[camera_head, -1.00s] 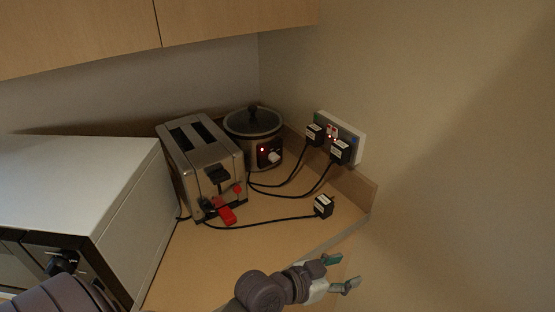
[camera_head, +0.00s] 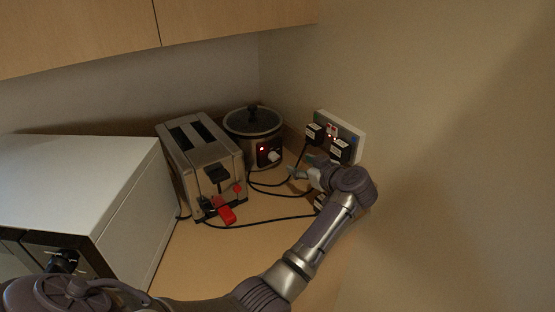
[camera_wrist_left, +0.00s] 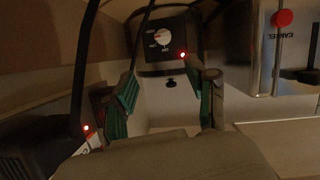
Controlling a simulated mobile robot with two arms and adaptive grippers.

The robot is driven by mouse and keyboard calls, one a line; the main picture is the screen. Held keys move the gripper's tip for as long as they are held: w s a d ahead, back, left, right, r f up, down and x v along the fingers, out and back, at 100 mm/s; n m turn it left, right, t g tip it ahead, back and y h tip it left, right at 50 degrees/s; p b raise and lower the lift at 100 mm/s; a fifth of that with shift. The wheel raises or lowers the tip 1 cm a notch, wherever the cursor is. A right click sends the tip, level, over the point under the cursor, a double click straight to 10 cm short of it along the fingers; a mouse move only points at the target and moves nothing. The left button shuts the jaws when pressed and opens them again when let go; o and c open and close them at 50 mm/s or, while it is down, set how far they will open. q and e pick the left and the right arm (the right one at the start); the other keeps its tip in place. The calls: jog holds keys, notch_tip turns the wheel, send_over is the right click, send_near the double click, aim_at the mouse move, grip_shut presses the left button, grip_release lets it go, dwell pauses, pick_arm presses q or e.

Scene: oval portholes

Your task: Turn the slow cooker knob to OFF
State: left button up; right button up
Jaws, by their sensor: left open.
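The slow cooker (camera_head: 238,150), with a dark glass lid, stands in the back corner of the counter. Its white knob (camera_head: 273,157) is on a dark front panel beside a lit red light. In the left wrist view the knob (camera_wrist_left: 162,37) sits beyond the fingertips, with small markings around it too blurred to read surely. My left gripper (camera_head: 301,166) is to the right of the cooker, apart from the knob. In the left wrist view its two green-padded fingers (camera_wrist_left: 163,100) are spread with nothing between them. My right gripper is not in view.
A steel toaster (camera_head: 203,165) with red parts stands left of the cooker. A wall socket (camera_head: 340,133) with black plugs is at the right, close to my left arm. Black cables cross the counter (camera_head: 215,262). A white-topped box appliance (camera_head: 80,175) fills the left.

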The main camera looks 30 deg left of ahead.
aim_at(276, 159)
pick_arm(q)
jog(key=x, duration=0.9)
jog(key=f+p+x, duration=0.1)
jog(key=x, duration=0.3)
jog(key=shift+s+a+f, duration=0.2)
jog(key=shift+a, duration=0.05)
grip_shut()
